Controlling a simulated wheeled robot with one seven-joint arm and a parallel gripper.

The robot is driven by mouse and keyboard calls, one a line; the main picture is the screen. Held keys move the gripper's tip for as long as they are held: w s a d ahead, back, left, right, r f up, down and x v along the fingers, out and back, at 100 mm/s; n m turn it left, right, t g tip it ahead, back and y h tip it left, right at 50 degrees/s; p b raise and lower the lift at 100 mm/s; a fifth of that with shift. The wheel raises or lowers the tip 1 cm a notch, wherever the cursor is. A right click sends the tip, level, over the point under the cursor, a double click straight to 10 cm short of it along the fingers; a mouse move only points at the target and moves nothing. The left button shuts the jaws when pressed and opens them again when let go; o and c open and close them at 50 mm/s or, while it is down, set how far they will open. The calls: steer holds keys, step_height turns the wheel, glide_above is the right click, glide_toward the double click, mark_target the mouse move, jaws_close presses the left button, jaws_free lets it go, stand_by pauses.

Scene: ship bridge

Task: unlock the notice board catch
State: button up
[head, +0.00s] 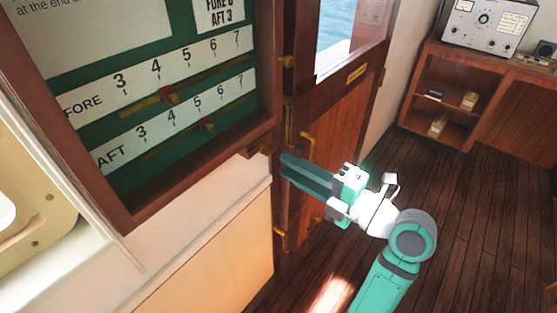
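The notice board (185,130) fills the upper left, with a brown wooden frame and a green face with FORE and AFT number scales. A small brass piece, which looks like its catch (259,150), sits at the frame's lower right corner. My gripper (286,166) comes in from the right, its dark green fingers pointing left. The fingertips are just right of the brass piece and slightly below it in the picture. Whether they touch it cannot be told. The fingers look close together, but any gap between them is not clear. I see nothing held.
A wooden door (335,120) with a window and a brass handle (307,142) stands behind my gripper. A wooden shelf unit (440,100) bearing a grey instrument (487,22) is at the upper right. The plank floor (480,200) at right is clear.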

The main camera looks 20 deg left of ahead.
steer(key=v, duration=0.4)
steer(key=shift+s+d, duration=0.1)
steer(key=shift+d, duration=0.25)
